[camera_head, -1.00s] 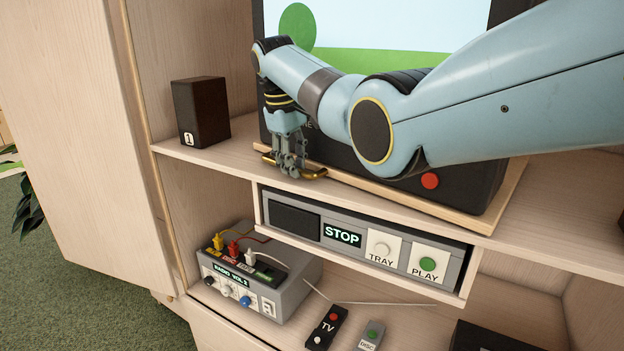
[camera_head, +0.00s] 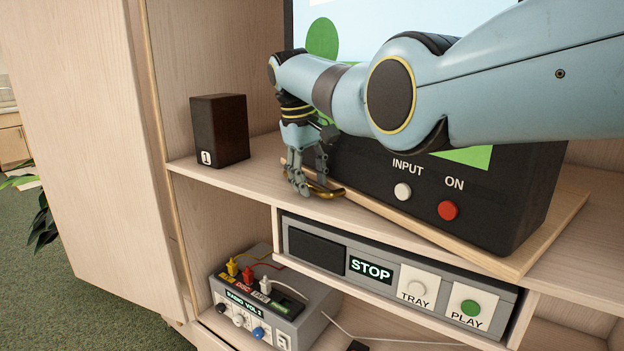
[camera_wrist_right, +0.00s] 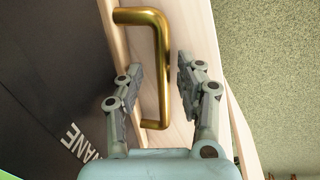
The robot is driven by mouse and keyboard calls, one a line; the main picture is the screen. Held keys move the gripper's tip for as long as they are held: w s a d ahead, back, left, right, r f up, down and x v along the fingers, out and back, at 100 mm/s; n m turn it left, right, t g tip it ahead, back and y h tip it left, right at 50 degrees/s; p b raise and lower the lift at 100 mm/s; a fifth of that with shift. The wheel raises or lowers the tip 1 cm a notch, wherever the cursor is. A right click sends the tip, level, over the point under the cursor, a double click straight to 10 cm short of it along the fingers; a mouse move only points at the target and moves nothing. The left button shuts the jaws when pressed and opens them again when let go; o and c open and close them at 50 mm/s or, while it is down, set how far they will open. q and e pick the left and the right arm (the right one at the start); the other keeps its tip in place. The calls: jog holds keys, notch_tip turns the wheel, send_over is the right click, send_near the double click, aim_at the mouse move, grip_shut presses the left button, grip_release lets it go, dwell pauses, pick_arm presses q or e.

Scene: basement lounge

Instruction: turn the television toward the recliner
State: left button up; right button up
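The television (camera_head: 515,185) is black, with a bright screen, and stands on a light wooden board (camera_head: 500,262) on the upper shelf. Its right corner sits near the shelf's front edge; its left part lies farther back. A brass handle (camera_head: 330,194) is at the board's left front. My right gripper (camera_head: 300,190) points down at the handle. In the right wrist view its fingers (camera_wrist_right: 160,85) stand apart, one on either side of the brass handle (camera_wrist_right: 158,70), with gaps visible. My right arm hides part of the screen. My left gripper and the recliner are out of view.
A dark speaker (camera_head: 219,130) marked 1 stands left of the television. A grey disc player (camera_head: 390,268) is under the shelf, and a grey switch box (camera_head: 262,310) with plugged cables stands lower left. A cabinet side (camera_head: 80,120) bounds the left.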

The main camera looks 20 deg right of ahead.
jog(key=shift+s+r, duration=0.1)
jog(key=shift+a+r, duration=0.1)
jog(key=shift+r, duration=0.15)
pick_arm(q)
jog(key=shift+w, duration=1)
pick_arm(e)
notch_tip(320, 180, up, 11)
jog(key=a, duration=0.2)
jog(key=shift+s, duration=0.2)
